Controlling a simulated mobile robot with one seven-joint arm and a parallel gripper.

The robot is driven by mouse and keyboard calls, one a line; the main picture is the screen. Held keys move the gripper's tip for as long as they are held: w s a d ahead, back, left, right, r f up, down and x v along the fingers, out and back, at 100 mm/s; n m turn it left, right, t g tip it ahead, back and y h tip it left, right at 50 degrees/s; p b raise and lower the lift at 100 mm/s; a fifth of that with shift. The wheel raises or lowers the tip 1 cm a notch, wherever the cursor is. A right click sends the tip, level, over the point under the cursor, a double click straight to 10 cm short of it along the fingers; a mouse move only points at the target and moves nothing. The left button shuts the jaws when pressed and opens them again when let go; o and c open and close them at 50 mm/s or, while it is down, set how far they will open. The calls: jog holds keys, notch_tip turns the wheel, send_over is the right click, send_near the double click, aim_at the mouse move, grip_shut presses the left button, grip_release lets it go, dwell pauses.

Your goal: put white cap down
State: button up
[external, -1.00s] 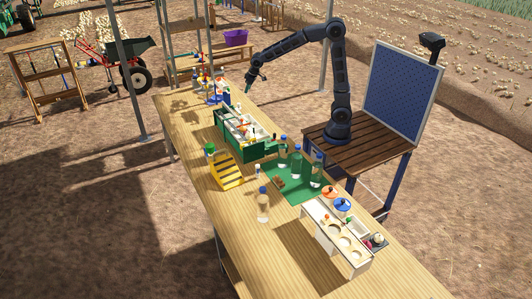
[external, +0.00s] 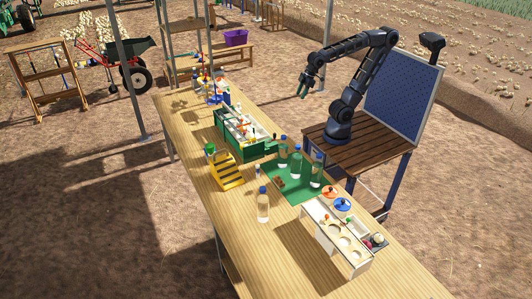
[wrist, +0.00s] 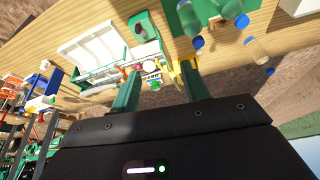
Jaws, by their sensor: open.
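My gripper (external: 303,90) is raised in the air to the right of the wooden table, above the ground short of my stand. In the wrist view its two green fingers (wrist: 161,72) are spread apart with nothing held between them. A green toolbox (external: 245,130) with a light interior stands on the table; it shows in the wrist view too, with its white tray (wrist: 95,52). A small white round item (wrist: 151,67) appears beyond the fingers, but I cannot tell whether it is the white cap. No white cap can be made out for certain in the external view.
Several blue-capped bottles (external: 296,162) stand on or by a green mat (external: 290,188). Another bottle (external: 263,207) stands nearer the front. A yellow rack (external: 227,172) and a white holed organizer (external: 335,238) are on the table. Bare wood is free at the front right.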

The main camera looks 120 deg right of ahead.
jog(key=s+a+f+n, duration=0.1)
jog(key=s+a, duration=0.3)
jog(key=s, duration=0.2)
jog(key=shift+s+f+n+y, duration=0.3)
jog(key=shift+s+f+n, duration=0.05)
jog(key=shift+f+n, duration=0.05)
jog(key=shift+a, duration=0.1)
dwell(0.7)
